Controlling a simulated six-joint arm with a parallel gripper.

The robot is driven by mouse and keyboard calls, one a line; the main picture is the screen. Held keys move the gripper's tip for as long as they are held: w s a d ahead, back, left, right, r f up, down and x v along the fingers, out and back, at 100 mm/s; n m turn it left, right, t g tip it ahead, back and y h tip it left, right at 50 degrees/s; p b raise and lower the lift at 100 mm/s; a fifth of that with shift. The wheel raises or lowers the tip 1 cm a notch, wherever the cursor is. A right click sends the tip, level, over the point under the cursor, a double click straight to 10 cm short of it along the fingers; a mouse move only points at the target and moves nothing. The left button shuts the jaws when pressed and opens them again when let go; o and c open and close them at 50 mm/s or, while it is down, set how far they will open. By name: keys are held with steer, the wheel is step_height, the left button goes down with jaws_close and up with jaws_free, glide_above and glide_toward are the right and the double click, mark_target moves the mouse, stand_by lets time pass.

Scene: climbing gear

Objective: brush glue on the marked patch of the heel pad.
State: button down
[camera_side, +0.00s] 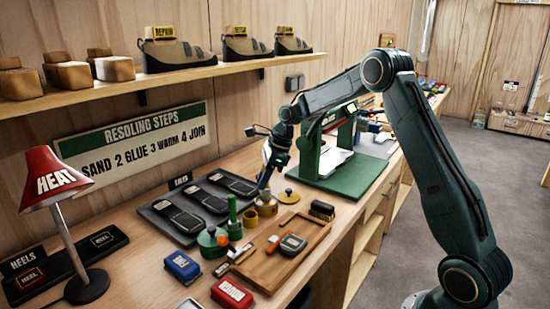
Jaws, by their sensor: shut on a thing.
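My gripper (276,157) is above the bench, near the green press. It is shut on a slim dark tool, apparently the brush (264,181), which points down. The brush's lower end is at the mouth of a small tan pot (266,205); I cannot tell whether the tip is inside it. A dark grey pad with a lighter patch, apparently the heel pad (292,244), lies on a wooden board (268,272) in front of the pot. The pad is apart from the gripper and brush.
A brass lid (289,197), yellow cup (250,218), green bottle (233,215) and green pot (212,243) stand around the tan pot. A dark block (321,211) sits at the board's far end. Behind are a sole tray (155,218) and the green press (335,168).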

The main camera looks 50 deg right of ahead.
steer(key=shift+f, duration=0.45)
stand_by(1.5)
steer(key=shift+r, duration=0.15)
steer(key=shift+r, duration=3.5)
steer(key=shift+f, duration=0.1)
steer(key=shift+f, duration=2.85)
